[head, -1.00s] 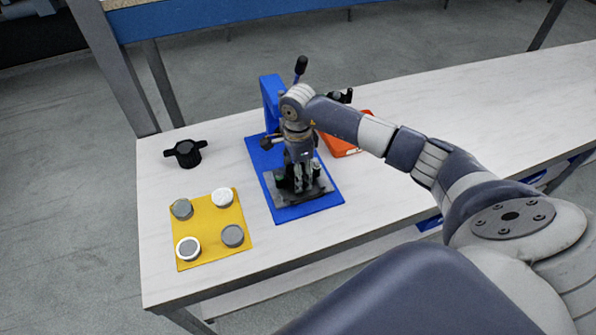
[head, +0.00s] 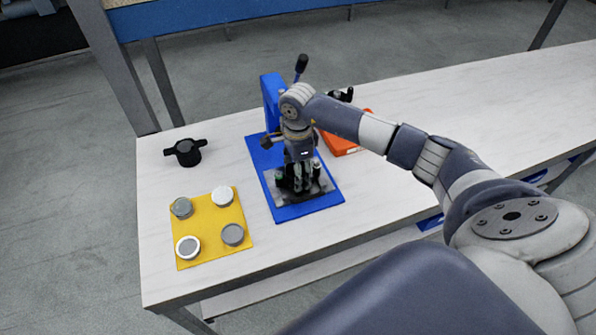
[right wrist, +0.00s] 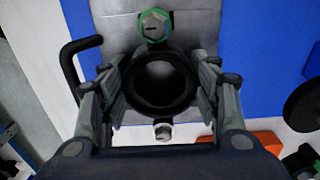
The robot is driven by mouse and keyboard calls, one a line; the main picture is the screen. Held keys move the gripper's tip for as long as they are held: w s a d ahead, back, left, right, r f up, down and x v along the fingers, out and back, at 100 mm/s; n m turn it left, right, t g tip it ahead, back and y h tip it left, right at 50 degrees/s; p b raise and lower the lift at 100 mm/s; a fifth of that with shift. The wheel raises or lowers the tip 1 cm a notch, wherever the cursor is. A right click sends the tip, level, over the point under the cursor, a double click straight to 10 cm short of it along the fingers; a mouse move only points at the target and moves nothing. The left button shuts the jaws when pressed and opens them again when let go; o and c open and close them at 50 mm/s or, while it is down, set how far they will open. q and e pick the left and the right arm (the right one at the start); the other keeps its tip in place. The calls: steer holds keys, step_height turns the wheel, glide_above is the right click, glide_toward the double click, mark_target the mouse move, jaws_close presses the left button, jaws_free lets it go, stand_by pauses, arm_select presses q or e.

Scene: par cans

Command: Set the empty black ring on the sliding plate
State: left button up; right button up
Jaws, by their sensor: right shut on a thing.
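My right gripper (head: 298,183) points down over the sliding plate (head: 322,187), a grey plate on the blue base of the press. In the right wrist view its two fingers (right wrist: 162,82) are shut on the black ring (right wrist: 160,106) from both sides. The ring's opening is dark and looks empty. It lies over the grey plate (right wrist: 120,40), between a green-edged bolt (right wrist: 154,25) and a second bolt (right wrist: 163,131). I cannot tell whether the ring touches the plate. In the head view the fingers largely hide the ring. My left gripper is not in view.
The blue press (head: 271,95) with its black-knobbed lever (head: 301,64) stands right behind my gripper. A yellow mat (head: 209,222) with several round discs lies at the front left. A black two-handled piece (head: 186,152) stands behind it. An orange tray (head: 352,148) is at the right.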

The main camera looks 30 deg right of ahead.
steer(key=shift+f, duration=0.1)
stand_by(0.6)
steer(key=o, duration=0.7)
steer(key=o, duration=0.5)
step_height(320, 180, up, 12)
stand_by(0.4)
